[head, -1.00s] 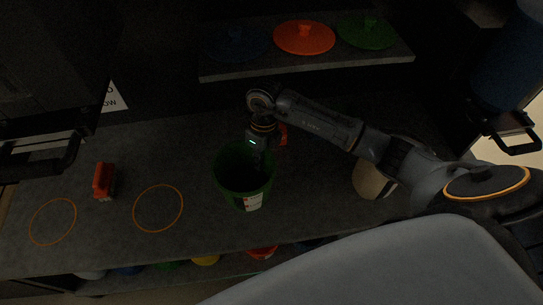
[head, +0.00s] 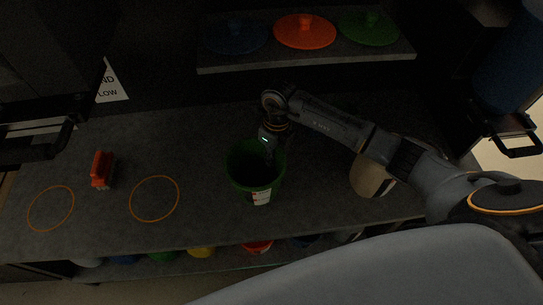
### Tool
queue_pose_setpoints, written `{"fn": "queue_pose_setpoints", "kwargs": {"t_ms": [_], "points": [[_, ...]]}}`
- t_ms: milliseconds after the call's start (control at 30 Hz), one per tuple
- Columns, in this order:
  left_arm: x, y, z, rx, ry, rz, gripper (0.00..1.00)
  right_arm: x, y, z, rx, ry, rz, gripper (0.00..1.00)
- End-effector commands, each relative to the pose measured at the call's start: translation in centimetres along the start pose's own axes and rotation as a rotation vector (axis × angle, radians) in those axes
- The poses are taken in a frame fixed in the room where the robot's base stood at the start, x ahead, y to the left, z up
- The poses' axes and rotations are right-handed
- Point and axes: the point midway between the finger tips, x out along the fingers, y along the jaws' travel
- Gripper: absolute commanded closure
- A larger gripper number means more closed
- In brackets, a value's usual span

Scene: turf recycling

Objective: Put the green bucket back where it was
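The green bucket (head: 243,180) stands upright on the dark grey counter, right of the orange ring outlines, with a white and red label on its front. My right gripper (head: 269,158) points down at the bucket's back right rim. Its fingertips are dark and partly hidden by the rim, so I cannot tell whether they are closed on it. My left gripper does not show.
Two orange rings (head: 154,222) mark the counter (head: 115,226) at the left, both empty. A red-orange brush (head: 101,169) lies behind them. A shelf (head: 290,62) above holds blue, orange (head: 305,32) and green lids. Colored containers sit below the counter's front edge.

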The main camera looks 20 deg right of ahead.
Motion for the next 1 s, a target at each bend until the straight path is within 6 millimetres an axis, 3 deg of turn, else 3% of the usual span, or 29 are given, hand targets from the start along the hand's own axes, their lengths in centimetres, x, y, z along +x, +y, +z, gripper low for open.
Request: {"fn": "queue_pose_setpoints", "kwargs": {"t_ms": [500,1000], "points": [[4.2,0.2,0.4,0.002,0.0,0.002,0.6,5.0,-0.7,0.1,-0.001,-0.001,-0.001,1.0],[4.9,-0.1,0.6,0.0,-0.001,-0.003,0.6,5.9,-0.8,0.1,-0.001,-0.002,0.001,1.0]]}}
